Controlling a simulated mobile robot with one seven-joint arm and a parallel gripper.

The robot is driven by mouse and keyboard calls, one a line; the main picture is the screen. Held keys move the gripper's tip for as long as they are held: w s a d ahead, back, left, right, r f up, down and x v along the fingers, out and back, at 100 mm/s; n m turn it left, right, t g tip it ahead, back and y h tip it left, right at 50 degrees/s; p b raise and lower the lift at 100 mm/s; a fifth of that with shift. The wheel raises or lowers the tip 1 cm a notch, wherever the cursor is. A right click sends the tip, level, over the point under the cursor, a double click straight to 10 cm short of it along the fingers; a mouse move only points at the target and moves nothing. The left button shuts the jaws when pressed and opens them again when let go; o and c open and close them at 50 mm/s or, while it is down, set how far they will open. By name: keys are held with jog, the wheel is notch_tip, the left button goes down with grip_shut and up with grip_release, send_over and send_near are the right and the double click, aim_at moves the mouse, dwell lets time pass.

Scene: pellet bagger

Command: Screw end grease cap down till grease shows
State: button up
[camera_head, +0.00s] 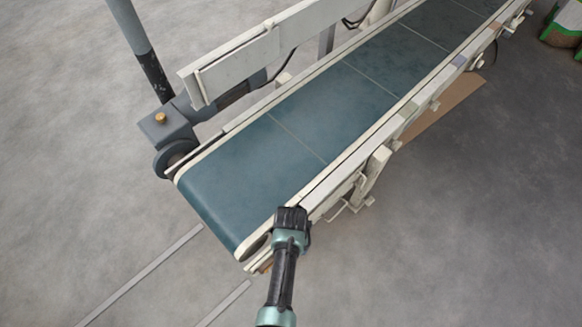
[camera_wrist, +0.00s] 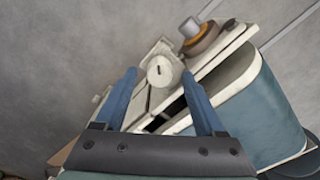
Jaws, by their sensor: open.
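My gripper (camera_head: 291,216) is over the near side rail at the conveyor's lower end. In the wrist view its two blue fingers are spread apart, with nothing held between them. A pale round cap (camera_wrist: 160,70) with a small dark mark shows between the fingertips on a pale block. I cannot tell how far it lies beyond the tips. A grey stub (camera_wrist: 190,28) with a brown collar (camera_wrist: 204,39) sits further along, by the belt end. Which of these is the end grease cap is unclear. I can make out no grease. My gripper hides this part of the rail in the head view.
The blue-green conveyor belt (camera_head: 258,168) runs up to the right. A grey housing with a brass-coloured knob (camera_head: 160,118) stands on its far side, near a dark post (camera_head: 154,77). A brown board (camera_head: 440,106) lies beneath.

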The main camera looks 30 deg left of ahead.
notch_tip(320, 180, up, 13)
jog(key=p, duration=0.4)
jog(key=shift+f+p, duration=0.15)
jog(key=shift+p, duration=0.15)
